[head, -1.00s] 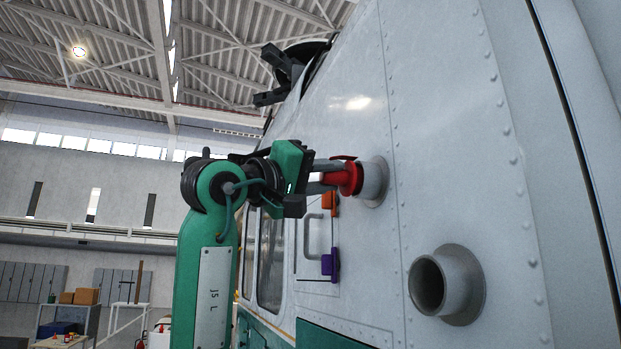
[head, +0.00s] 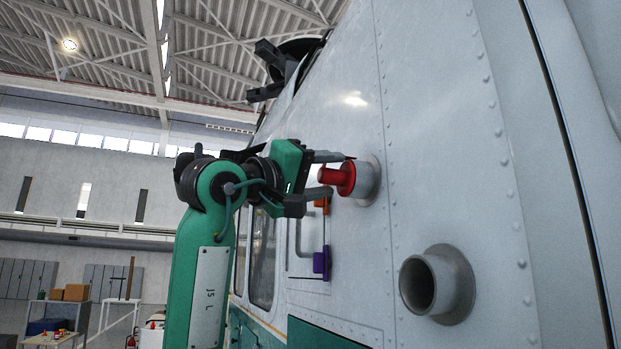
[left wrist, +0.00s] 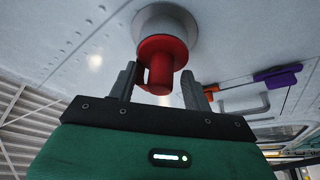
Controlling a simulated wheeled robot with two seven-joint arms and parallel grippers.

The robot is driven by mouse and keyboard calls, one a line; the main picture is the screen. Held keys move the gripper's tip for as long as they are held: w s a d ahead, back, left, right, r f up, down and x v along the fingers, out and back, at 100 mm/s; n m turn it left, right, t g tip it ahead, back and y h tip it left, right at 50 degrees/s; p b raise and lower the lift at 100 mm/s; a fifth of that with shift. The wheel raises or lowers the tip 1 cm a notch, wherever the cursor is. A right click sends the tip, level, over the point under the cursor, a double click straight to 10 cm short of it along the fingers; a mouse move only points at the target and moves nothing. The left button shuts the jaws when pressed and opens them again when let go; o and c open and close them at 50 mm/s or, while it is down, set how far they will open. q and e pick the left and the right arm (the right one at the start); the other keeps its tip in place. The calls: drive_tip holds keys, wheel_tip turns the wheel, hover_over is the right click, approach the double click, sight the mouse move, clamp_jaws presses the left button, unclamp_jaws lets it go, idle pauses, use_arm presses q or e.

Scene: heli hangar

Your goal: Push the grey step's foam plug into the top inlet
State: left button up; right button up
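The red foam plug (head: 342,179) sits in the mouth of the upper grey round inlet (head: 372,180) on the helicopter's side. Its flange and grip stub stick out; how deep it is seated is hard to tell. In the left wrist view, the plug (left wrist: 161,52) is at the inlet's collar (left wrist: 168,22). My left gripper (head: 335,175) is open, with one finger on each side of the plug's stub and gaps between. It also shows in the left wrist view (left wrist: 160,78). My right gripper is out of view.
A second grey inlet (head: 438,284), lower right, is open and empty. An orange piece (head: 322,205) and a purple piece (head: 321,262) sit near the door handle below the plug. The riveted white fuselage (head: 450,130) fills the right. Shelves with boxes stand far left.

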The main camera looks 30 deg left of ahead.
use_arm(q)
drive_tip(key=shift+s+f, duration=0.1)
drive_tip(key=shift+s, duration=0.05)
drive_tip(key=b+v, duration=0.6)
drive_tip(key=v, duration=0.7)
drive_tip(key=shift+s+a, duration=0.25)
drive_tip(key=shift+s, duration=0.05)
drive_tip(key=shift+w, duration=0.1)
